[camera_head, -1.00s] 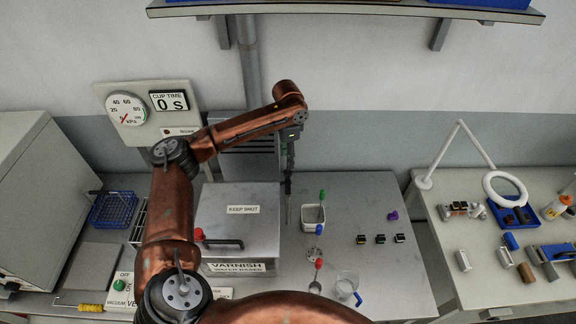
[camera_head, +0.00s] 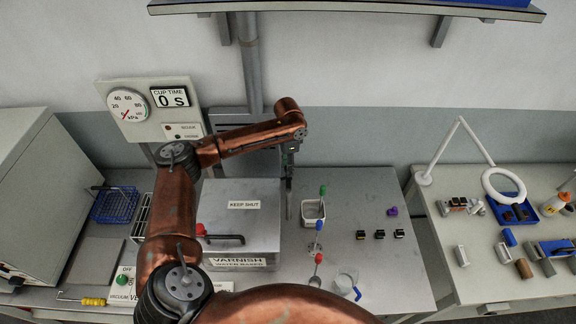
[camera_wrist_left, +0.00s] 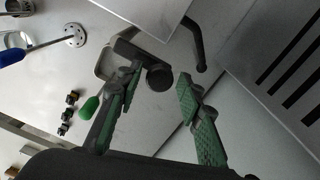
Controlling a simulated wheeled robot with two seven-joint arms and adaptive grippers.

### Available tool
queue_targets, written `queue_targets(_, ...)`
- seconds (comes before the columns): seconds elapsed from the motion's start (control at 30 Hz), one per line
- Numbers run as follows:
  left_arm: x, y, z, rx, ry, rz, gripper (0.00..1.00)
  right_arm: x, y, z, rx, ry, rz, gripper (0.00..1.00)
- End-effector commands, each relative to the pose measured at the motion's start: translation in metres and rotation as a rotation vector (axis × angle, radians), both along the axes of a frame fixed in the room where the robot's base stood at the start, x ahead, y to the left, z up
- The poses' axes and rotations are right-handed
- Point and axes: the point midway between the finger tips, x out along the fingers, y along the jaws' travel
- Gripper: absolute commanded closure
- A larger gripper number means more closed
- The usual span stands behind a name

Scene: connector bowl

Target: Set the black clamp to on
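My left gripper (camera_head: 289,205) hangs beside the back right corner of the steel box in the head view. In the left wrist view its green-padded fingers (camera_wrist_left: 160,84) are apart, with nothing gripped. A black part with a round knob, which looks like the black clamp (camera_wrist_left: 158,76), shows just beyond and between the fingertips; the left finger covers some of it. A bent black bar (camera_wrist_left: 197,45) stands by the box edge; I cannot tell whether it belongs to the clamp. The clamp is not clear in the head view. My right gripper is out of view.
The steel box (camera_head: 262,193) is labelled KEEP SHUT. Blue-handled and red-handled tools, a glass beaker (camera_head: 346,281) and three small connectors (camera_head: 380,235) are nearby. The right bench holds a ring lamp (camera_head: 503,184).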

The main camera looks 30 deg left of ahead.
Motion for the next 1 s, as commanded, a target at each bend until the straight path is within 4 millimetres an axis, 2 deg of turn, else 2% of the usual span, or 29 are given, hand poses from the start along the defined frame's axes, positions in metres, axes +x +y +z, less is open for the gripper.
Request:
queue_targets(0.07,0.0,-0.0001,0.0001,0.0,0.0,0.0,0.73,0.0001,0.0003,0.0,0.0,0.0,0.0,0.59)
queue_targets(0.47,0.0,-0.0001,0.0003,0.0,0.0,0.0,1.0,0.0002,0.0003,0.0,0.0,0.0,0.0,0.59)
queue_targets(1.0,0.0045,0.0007,0.0012,-0.001,-0.001,0.023,1.0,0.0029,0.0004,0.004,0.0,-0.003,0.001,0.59)
